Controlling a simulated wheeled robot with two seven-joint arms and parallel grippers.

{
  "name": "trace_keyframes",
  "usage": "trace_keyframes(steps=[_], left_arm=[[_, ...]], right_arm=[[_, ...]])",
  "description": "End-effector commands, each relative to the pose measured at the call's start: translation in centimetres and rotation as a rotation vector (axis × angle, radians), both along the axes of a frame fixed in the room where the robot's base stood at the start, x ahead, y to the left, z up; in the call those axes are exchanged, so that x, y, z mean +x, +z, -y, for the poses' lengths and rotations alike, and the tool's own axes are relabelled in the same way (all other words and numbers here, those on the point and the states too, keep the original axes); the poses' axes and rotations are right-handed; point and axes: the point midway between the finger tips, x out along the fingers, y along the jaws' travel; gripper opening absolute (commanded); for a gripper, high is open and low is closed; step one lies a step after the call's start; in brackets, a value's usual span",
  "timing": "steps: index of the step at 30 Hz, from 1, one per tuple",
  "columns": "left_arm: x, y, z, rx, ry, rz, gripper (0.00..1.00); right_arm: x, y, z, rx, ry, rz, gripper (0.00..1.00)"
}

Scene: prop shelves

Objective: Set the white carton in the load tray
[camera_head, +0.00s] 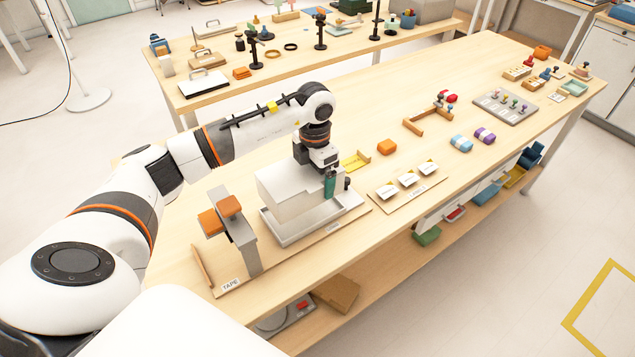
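The white carton (283,191) is a large pale box over the grey load tray (298,236) on the near part of the bench. I cannot tell whether its underside touches the tray floor. My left gripper (336,187) points down at the carton's right end, with a teal finger in front of the carton's side. The wrist and the carton hide the grip, so I cannot tell whether it is open or shut. My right gripper is not in view.
To the right are a board with white cards (408,180), an orange block (387,147) and a yellow tray (356,161). Another bench (215,110) with props stands behind.

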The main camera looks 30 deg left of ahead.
Motion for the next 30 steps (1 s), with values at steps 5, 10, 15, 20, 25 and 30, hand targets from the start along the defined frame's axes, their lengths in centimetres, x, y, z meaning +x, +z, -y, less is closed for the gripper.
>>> trace_keyframes(steps=[5, 10, 15, 20, 25, 30], left_arm=[[-0.1, -2.4, 0.0, 0.001, 0.000, 0.000, 0.71], [-0.1, -3.0, -0.1, 0.001, 0.000, 0.000, 0.71], [-0.1, -4.2, 0.0, 0.001, 0.000, -0.001, 0.71], [-0.1, -5.6, 0.0, 0.000, 0.000, -0.001, 0.71], [-0.1, -5.3, -0.1, 0.001, 0.000, 0.002, 0.71], [-0.1, -5.1, -0.1, 0.002, 0.000, 0.001, 0.71]], right_arm=[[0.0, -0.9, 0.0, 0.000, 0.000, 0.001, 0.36], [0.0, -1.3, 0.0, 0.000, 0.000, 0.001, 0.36], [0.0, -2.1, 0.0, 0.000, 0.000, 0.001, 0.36], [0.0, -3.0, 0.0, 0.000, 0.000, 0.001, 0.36], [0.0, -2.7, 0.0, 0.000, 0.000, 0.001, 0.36], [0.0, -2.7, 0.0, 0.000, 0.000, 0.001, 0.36]])
